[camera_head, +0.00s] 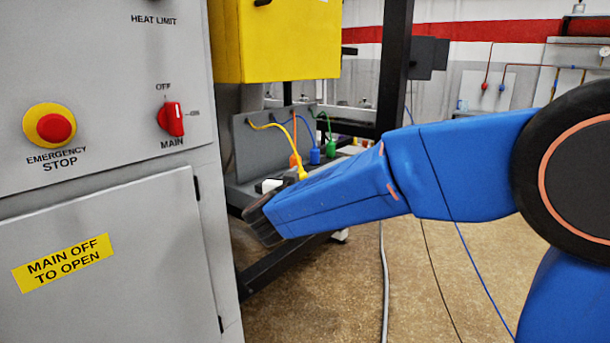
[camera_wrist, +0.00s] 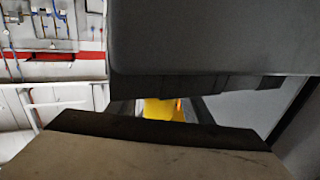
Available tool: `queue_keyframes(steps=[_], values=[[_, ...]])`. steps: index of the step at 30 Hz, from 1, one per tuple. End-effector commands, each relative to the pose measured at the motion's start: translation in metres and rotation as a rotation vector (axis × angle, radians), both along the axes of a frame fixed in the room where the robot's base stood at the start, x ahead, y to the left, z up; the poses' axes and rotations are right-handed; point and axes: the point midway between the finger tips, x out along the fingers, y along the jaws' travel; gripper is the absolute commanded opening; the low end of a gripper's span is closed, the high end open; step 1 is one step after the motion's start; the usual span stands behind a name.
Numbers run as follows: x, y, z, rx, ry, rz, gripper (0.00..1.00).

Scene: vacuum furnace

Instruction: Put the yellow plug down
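My gripper (camera_head: 262,226) reaches down and left, with its dark fingers beside the low grey cable unit (camera_head: 240,150). A yellow cable arches from the back panel down to the yellow plug (camera_head: 302,174), which shows just above the far side of my gripper and is partly hidden by it. In the wrist view, a narrow gap lies between the fingers, and a yellow piece (camera_wrist: 160,109) with a sliver of orange shows in it. I cannot tell whether the fingers touch the plug or whether it rests on the unit.
Blue (camera_head: 315,156) and green (camera_head: 331,149) plugs stand farther back on the unit, near an orange cable (camera_head: 295,140). A small black and white item (camera_head: 270,186) lies near my gripper. The grey control cabinet (camera_head: 100,150) stands close at left, a yellow box (camera_head: 290,40) above.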

Motion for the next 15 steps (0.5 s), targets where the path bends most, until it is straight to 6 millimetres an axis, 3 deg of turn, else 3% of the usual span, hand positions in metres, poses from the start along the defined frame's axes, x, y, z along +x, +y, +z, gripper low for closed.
queue_keyframes(steps=[7,15], values=[[0.000,0.000,0.008,0.002,-0.001,0.000,0.46],[-0.043,0.013,0.007,0.001,0.000,0.004,0.46]])
